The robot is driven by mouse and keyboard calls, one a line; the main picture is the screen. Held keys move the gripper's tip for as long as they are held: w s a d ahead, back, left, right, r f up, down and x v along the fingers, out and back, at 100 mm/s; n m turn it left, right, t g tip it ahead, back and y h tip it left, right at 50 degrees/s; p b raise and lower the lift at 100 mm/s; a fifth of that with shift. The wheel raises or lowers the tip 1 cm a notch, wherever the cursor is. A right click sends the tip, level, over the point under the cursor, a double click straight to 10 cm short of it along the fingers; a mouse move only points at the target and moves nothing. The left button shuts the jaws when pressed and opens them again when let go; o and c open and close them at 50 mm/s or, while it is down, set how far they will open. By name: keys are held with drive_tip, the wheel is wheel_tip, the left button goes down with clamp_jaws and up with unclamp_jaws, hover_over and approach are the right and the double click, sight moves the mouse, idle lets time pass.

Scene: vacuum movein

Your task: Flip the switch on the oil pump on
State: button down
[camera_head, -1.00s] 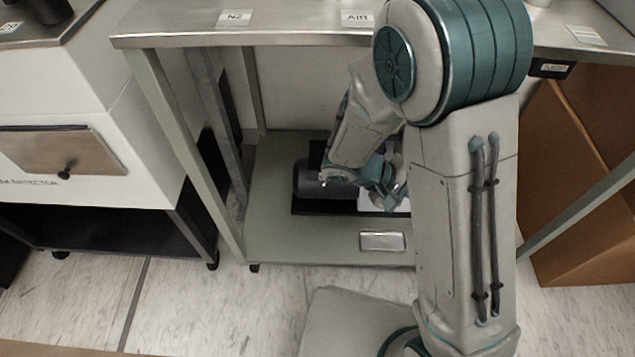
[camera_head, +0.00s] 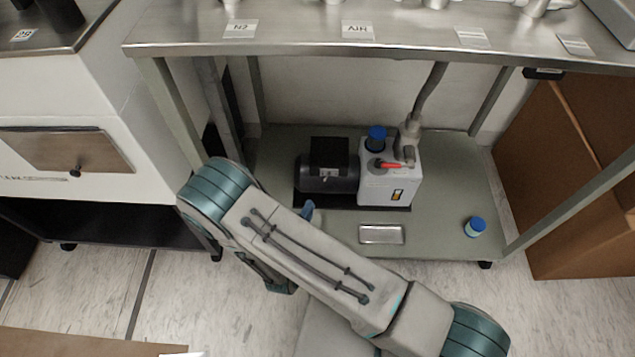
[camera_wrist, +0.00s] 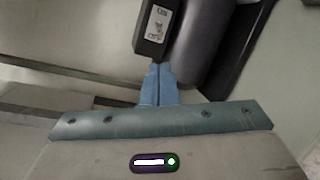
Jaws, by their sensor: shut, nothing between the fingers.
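The oil pump stands on the grey lower shelf. It has a black motor (camera_head: 327,180) on the left and a pale grey tank (camera_head: 392,186) with a blue cap and a red handle on the right. A black switch box (camera_head: 329,152) sits on the motor; a small pale lever (camera_head: 324,178) shows at its front, its position too small to tell. My gripper (camera_head: 308,209) is at the front left of the motor, mostly hidden by my arm. In the wrist view my blue fingers (camera_wrist: 157,68) are together and empty, just below the labelled switch box (camera_wrist: 157,27).
A small metal tray (camera_head: 381,234) and a blue-capped container (camera_head: 474,227) rest on the shelf front. The steel tabletop (camera_head: 400,40) is overhead, with legs at the sides. A grey hose (camera_head: 429,92) rises from the tank. A cardboard box (camera_head: 560,190) stands right.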

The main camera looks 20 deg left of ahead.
sight(321, 175)
idle(0.3)
drive_tip(key=w+b, duration=0.1)
drive_tip(key=w, duration=0.2)
drive_tip(key=w+f+b, duration=0.1)
drive_tip(key=w, duration=0.2)
drive_tip(key=w+b, duration=0.1)
drive_tip(key=w, duration=0.3)
drive_tip(key=shift+f, duration=0.3)
drive_tip(key=shift+s+d+p, duration=0.25)
drive_tip(key=shift+d+p, duration=0.1)
drive_tip(key=shift+d, duration=0.1)
idle(0.4)
drive_tip(key=shift+s+d+p, duration=0.1)
drive_tip(key=shift+d+p, duration=0.2)
drive_tip(key=shift+d, duration=0.25)
drive_tip(key=s+d+r+p, duration=0.1)
drive_tip(key=s+d+p, duration=0.1)
drive_tip(key=s+d, duration=0.4)
drive_tip(key=shift+s+d+r, duration=0.25)
drive_tip(key=shift+d, duration=0.5)
